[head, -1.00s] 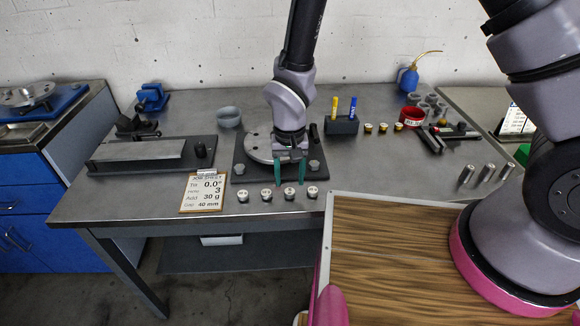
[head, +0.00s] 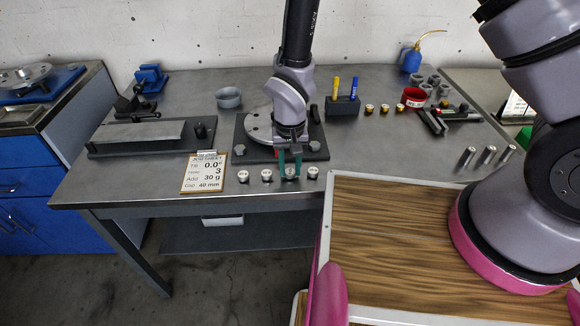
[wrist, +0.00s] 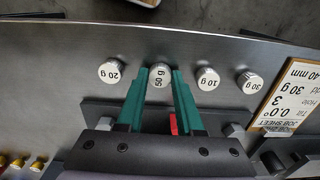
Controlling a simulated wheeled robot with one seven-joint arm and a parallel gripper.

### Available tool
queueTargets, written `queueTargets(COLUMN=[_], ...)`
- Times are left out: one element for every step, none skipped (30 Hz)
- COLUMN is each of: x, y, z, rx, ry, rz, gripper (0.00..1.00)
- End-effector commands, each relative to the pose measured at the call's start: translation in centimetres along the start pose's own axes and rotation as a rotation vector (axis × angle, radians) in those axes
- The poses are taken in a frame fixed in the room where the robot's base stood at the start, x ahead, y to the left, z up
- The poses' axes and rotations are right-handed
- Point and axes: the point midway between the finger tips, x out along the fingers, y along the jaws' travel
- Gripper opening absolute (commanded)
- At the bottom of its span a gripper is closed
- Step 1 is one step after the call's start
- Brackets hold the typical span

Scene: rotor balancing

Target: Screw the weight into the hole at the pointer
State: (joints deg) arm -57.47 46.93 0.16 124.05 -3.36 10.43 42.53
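Several round silver weights with marked tops stand in a row near the bench's front edge. In the wrist view they read 20 g (wrist: 112,71), 50 g (wrist: 160,76), 10 g (wrist: 208,78) and 30 g (wrist: 249,82). The 30 g weight is leftmost in the head view (head: 243,177). My gripper (head: 290,172) is low over the row, its green fingers (wrist: 160,88) on either side of the 50 g weight; contact is unclear. The rotor disc (head: 257,126) is partly hidden behind my arm. A small red piece (wrist: 173,124), possibly the pointer, shows between the fingers.
A flat plate fixture (head: 150,135) is left.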

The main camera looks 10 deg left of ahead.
Motion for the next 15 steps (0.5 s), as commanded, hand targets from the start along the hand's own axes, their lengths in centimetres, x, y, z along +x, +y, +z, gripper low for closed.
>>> queueTargets(x=[-0.3,-0.5,-1.0,-1.3,-1.7,-2.2,-2.6,-2.9,-3.4,-3.7,-4.0,-4.3,-4.5,-4.7,-4.9], y=[0.0,-0.1,-0.1,-0.1,-0.1,-0.1,-0.1,-0.1,-0.1,-0.1,-0.1,0.0,0.0,0.0,0.0], z=[0.0,-0.1,-0.1,-0.1,-0.1,-0.1,-0.1,0.0,-0.1,-0.1,0.0,0.0,0.0,0.0,0.0], rx=[0.000,0.000,0.001,0.001,0.001,0.001,0.001,0.000,-0.001,-0.001,0.000,0.000,0.000,0.000,0.000], ry=[0.001,0.002,0.002,0.002,0.003,0.003,0.002,0.002,0.002,0.002,0.002,0.001,0.001,0.001,0.001], rz=[-0.001,-0.001,-0.002,-0.002,-0.002,-0.003,-0.002,-0.002,-0.002,-0.002,-0.001,-0.001,-0.001,-0.001,-0.001], gripper=[0.00,0.00,0.00,0.00,0.00,0.00,0.00,0.00,0.00,0.00,0.00,0.00,0.00,0.00,0.00])
